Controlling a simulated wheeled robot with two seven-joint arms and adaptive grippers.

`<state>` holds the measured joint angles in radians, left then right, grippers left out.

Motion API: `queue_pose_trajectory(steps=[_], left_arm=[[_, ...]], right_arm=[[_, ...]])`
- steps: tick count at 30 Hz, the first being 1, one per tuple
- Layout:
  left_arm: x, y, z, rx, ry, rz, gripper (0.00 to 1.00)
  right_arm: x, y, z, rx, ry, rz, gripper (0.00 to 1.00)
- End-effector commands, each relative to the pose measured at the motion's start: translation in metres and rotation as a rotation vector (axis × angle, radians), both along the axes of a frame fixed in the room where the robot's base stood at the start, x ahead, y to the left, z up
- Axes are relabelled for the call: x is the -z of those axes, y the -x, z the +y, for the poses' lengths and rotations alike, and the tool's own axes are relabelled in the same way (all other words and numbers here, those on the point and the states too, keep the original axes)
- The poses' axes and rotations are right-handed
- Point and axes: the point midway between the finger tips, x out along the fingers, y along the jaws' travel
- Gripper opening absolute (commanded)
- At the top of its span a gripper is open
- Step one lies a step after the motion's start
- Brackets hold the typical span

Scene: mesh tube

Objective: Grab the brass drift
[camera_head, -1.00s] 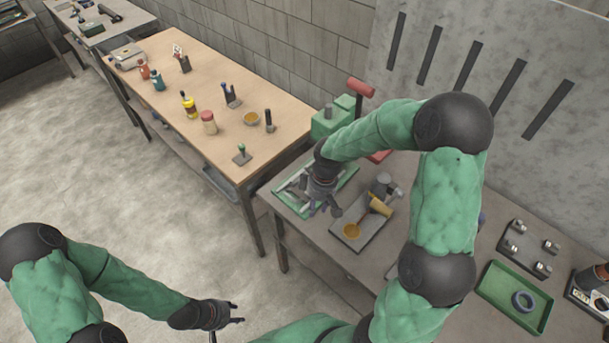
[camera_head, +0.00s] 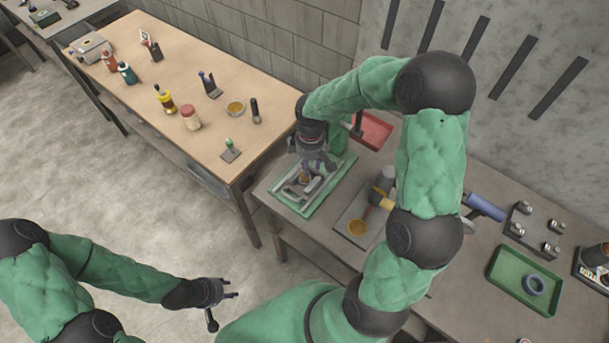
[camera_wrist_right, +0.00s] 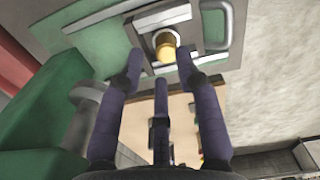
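The brass drift, as far as I can tell, is the short yellow-brass cylinder (camera_wrist_right: 165,46) standing in a grey block in the right wrist view. It also shows as a small brass spot (camera_head: 304,178) in the head view, partly hidden by my gripper. My right gripper (camera_head: 318,170) is low over the green tray (camera_head: 296,208) on the grey bench. In the wrist view its fingers (camera_wrist_right: 160,66) are spread, with the brass piece between and beyond the tips; no contact is clear. My left gripper (camera_head: 228,292) is open and empty over the floor.
A red tray (camera_head: 372,130) lies behind. A green block (camera_wrist_right: 50,110) is left of the fingers. The wooden table (camera_head: 200,80) stands further left.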

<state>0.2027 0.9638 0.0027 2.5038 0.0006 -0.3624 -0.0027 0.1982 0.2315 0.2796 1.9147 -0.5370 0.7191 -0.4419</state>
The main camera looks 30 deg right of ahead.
Motion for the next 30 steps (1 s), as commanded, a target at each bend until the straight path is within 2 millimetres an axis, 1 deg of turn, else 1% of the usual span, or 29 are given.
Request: queue_pose_trajectory(steps=[5,12,15,19,25,26,27,29,30], left_arm=[[0.002,0.0,0.0,0.0,0.0,-0.001,0.4],[0.007,0.0,0.0,0.0,0.0,-0.001,0.4],[0.008,0.0,0.0,0.0,0.0,-0.001,0.4],[0.009,0.0,0.0,0.0,0.0,-0.001,0.4],[0.008,0.0,0.0,0.0,0.0,-0.001,0.4],[0.008,0.0,0.0,0.0,0.0,-0.001,0.4],[0.008,0.0,0.0,0.0,0.0,-0.001,0.4],[0.008,0.0,0.0,0.0,0.0,-0.001,0.4],[0.008,0.0,0.0,0.0,0.0,-0.001,0.4]], right_arm=[[0.01,-0.001,0.002,0.0,-0.001,0.001,0.34],[0.041,-0.013,0.01,-0.001,-0.001,0.002,0.34],[0.052,-0.012,0.009,0.0,0.0,0.001,0.34],[0.057,-0.012,0.009,0.001,-0.001,-0.002,0.34],[0.057,-0.012,0.009,0.001,-0.001,-0.002,0.34],[0.057,-0.012,0.009,0.001,-0.001,-0.002,0.29],[0.057,-0.012,0.009,0.001,-0.001,-0.002,0.17],[0.057,-0.012,0.009,0.001,-0.001,-0.002,0.0],[0.057,-0.012,0.009,0.001,-0.001,-0.002,0.0]])
